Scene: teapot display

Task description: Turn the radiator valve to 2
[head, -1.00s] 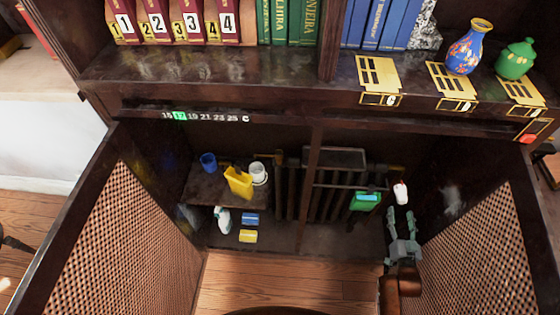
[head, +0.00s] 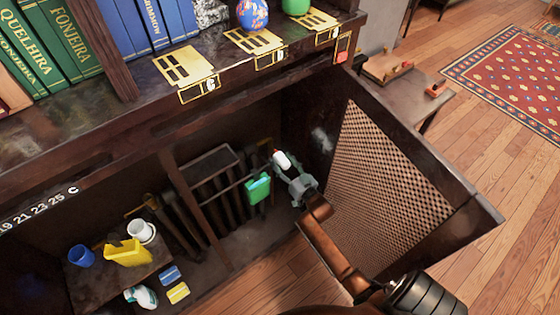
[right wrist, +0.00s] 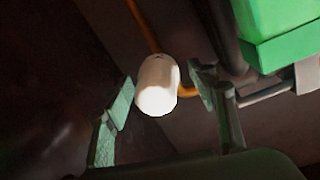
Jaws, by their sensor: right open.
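The radiator valve (head: 281,160) is a small white knob at the right end of the dark radiator (head: 205,197), inside the open cabinet. In the right wrist view the white knob (right wrist: 157,82) sits on an orange-brown pipe, and no numbers can be read on it. My right gripper (head: 284,169) reaches into the cabinet at the knob. In the right wrist view its open green fingers (right wrist: 161,93) stand on either side of the knob, with visible gaps, so it holds nothing. My left gripper is out of view.
A green container (head: 258,188) hangs on the radiator close to the left of my right gripper. The open lattice door (head: 385,180) stands to the right of my arm. A low shelf (head: 95,288) holds a blue cup, yellow container and white cup.

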